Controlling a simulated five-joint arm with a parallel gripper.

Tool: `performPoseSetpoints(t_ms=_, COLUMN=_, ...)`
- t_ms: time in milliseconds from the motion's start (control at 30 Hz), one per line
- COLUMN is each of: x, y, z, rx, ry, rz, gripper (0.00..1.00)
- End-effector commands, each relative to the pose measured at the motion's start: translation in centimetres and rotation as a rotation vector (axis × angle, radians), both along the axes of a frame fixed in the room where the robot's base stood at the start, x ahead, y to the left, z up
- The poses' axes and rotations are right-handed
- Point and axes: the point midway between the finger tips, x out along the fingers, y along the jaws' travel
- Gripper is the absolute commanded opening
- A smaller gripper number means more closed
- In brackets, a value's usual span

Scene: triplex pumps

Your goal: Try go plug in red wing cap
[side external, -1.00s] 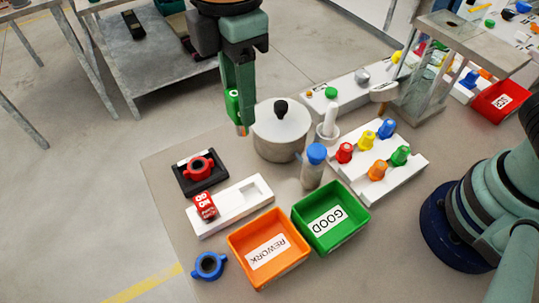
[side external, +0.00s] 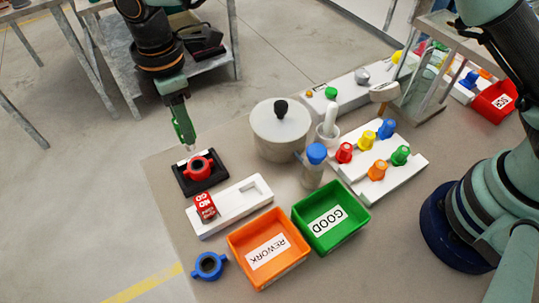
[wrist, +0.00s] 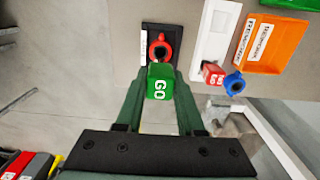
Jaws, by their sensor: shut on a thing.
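The red wing cap (side external: 199,168) sits in a black holder (side external: 214,184) at the left edge of the table. In the wrist view the cap (wrist: 160,46) shows its dark round opening just beyond my fingertips. My gripper (wrist: 160,84) is shut on a green block (wrist: 160,88) marked "GO". In the side external view my gripper (side external: 187,138) is just behind the holder, seemingly above it. The cap does not appear to be gripped. Whether the green block touches the cap cannot be told.
A white tray (side external: 236,204) holds a red marked block (side external: 205,206). A blue winged ring (side external: 209,265) lies in front. Orange (side external: 268,247) and green (side external: 331,217) bins and a lidded pot (side external: 281,135) stand to the right. Floor is open left of the table.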

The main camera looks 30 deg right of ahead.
Motion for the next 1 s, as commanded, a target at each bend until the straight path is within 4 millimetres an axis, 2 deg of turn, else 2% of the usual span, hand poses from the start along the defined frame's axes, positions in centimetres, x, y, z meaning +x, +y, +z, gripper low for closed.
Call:
performPoseSetpoints(t_ms=500, x=-0.1, y=-0.1, z=-4.1, rx=-0.001, ry=0.001, rz=0.000, gripper=0.00)
performPoseSetpoints(t_ms=1000, x=-0.1, y=-0.1, z=-5.0, rx=0.000, ry=0.000, rz=0.000, gripper=0.00)
